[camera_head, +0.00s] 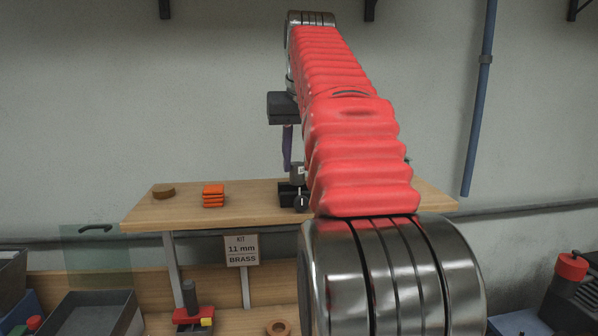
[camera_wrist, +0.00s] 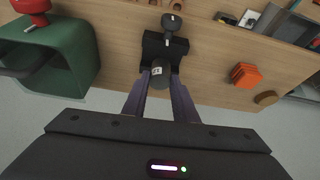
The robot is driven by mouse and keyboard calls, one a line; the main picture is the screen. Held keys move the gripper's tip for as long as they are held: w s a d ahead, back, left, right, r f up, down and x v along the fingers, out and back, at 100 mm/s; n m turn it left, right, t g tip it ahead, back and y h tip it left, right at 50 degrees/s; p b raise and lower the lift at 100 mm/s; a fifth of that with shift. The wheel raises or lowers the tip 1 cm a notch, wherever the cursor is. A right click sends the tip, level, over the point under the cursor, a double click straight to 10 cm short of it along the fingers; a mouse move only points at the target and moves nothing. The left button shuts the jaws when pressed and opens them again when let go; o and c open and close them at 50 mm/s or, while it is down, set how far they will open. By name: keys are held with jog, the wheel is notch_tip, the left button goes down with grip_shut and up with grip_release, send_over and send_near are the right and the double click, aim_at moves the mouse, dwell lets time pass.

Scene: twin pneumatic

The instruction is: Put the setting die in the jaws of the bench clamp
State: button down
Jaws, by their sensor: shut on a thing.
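The setting die is a dark grey cylinder with a small pale mark (camera_wrist: 158,74). It also shows in the head view (camera_head: 297,173), just above the black bench clamp (camera_head: 291,193). In the wrist view the clamp (camera_wrist: 164,47) lies just beyond the die, with its round knob (camera_wrist: 172,22) on the far side. My gripper (camera_wrist: 158,84) has its two purple fingers shut on the die. The die's lower end overlaps the clamp in view, and I cannot tell whether it sits between the jaws. My red arm partly hides the gripper and clamp in the head view.
An orange stack (camera_head: 213,196) and a brown disc (camera_head: 163,190) stand left of the clamp on the wooden shelf. A sign reading 11 mm BRASS (camera_head: 241,250) hangs below. A green open box (camera_wrist: 70,50) is beside the clamp in the wrist view. Grey trays (camera_head: 90,318) lie lower left.

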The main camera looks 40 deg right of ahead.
aim_at(298, 166)
jog(key=shift+f, duration=1.45)
jog(key=c, duration=1.4)
grip_release()
jog(key=shift+f, duration=0.1)
jog(key=shift+c, duration=0.2)
jog(key=v, duration=1.2)
jog(key=shift+a, duration=0.1)
jog(key=shift+w+a, duration=0.1)
